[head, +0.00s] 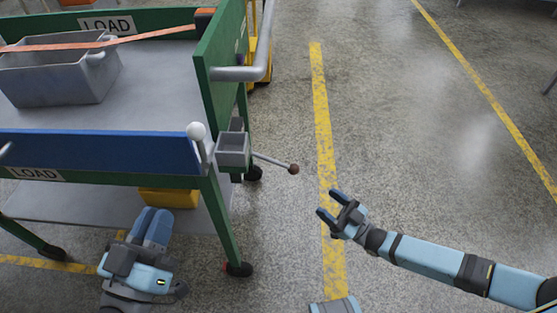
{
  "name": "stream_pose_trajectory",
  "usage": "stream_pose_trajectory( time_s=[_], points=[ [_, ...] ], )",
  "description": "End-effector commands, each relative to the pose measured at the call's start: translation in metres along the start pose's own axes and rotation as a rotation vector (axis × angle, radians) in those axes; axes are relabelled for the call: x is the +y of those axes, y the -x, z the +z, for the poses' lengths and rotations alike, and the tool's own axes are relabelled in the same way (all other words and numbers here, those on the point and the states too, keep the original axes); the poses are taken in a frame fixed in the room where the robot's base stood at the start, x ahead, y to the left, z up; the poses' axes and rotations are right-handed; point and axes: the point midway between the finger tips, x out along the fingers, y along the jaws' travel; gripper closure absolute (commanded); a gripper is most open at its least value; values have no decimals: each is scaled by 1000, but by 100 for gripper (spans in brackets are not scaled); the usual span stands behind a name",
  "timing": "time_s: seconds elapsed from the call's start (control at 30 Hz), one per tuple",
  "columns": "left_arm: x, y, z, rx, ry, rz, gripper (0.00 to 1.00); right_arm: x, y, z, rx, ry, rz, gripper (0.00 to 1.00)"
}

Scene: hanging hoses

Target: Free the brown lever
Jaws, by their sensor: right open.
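The brown lever is a thin metal rod with a brown knob (293,169). It sticks out to the right from a small grey open box (233,149) on the corner of the green cart. Nothing visible touches its knob. A second lever with a white ball knob (196,131) stands upright just left of the grey box. My right gripper (328,203) is open and empty, below and right of the brown knob and apart from it.
The cart has a green frame, a blue front panel (100,152) and a grey push handle (245,73). A grey bin (60,80) sits on top under an orange strap (150,36). The floor right of the cart is clear, with yellow lines (323,110).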

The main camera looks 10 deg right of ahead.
Motion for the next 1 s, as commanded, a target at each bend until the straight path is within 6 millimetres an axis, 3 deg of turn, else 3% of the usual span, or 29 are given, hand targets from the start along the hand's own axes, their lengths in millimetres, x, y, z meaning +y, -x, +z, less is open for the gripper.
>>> stream_pose_trajectory(
  time_s=[0.13,0.27,0.7,1.0],
  points=[
    [-1,0,1,-2,-1,-1,85,16,4,6,18,18,8,39],
    [0,1,6,-12,4,-1,85,16,-9,7,24,20,8,39],
    [-1,3,28,-83,19,5,85,17,-98,5,24,19,8,39],
    [-3,4,33,-115,15,6,85,16,-129,4,20,18,8,39]
  ],
)
